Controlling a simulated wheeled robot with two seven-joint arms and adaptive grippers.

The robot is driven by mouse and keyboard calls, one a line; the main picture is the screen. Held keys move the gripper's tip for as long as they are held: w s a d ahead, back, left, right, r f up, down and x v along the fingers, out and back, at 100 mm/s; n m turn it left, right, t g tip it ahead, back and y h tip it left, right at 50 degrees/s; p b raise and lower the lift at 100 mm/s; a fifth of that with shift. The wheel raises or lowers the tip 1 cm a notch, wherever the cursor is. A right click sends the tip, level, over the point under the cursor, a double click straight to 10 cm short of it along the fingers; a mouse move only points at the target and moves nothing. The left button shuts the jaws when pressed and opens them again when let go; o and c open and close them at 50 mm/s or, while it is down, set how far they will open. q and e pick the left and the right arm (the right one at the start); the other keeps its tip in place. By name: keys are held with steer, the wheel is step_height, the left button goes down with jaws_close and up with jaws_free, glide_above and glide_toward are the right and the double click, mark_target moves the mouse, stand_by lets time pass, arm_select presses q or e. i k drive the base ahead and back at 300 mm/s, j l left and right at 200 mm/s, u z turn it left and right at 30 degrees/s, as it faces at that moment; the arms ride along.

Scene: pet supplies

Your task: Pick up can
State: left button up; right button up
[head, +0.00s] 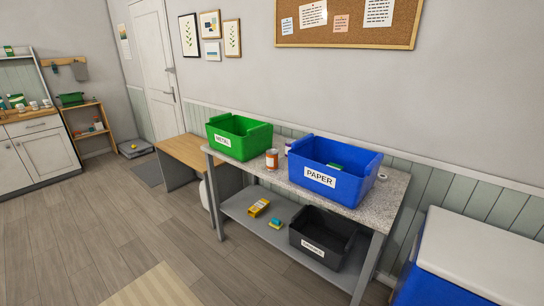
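A can (272,158) with an orange-brown and pale label stands upright on the speckled table top (380,197), between the green bin (238,150) marked METAL and the blue bin (345,188) marked PAPER. A second can-like item (289,147) stands just behind it, partly hidden by the blue bin. A small round pale item (383,174) lies at the right end of the top. Neither of my grippers shows in the head view.
A wooden bench (190,150) stands left; a white-lidded blue cooler (480,255) stands right. The front floor is clear, with a beige rug (155,287).

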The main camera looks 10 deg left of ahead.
mark_target(271, 154)
steer(key=i+l+u, duration=0.15)
steer(key=i+l, duration=0.2)
steer(key=i, duration=0.25)
steer(key=i+l+u, duration=0.15)
steer(key=i+l, duration=0.25)
steer(key=i, duration=0.2)
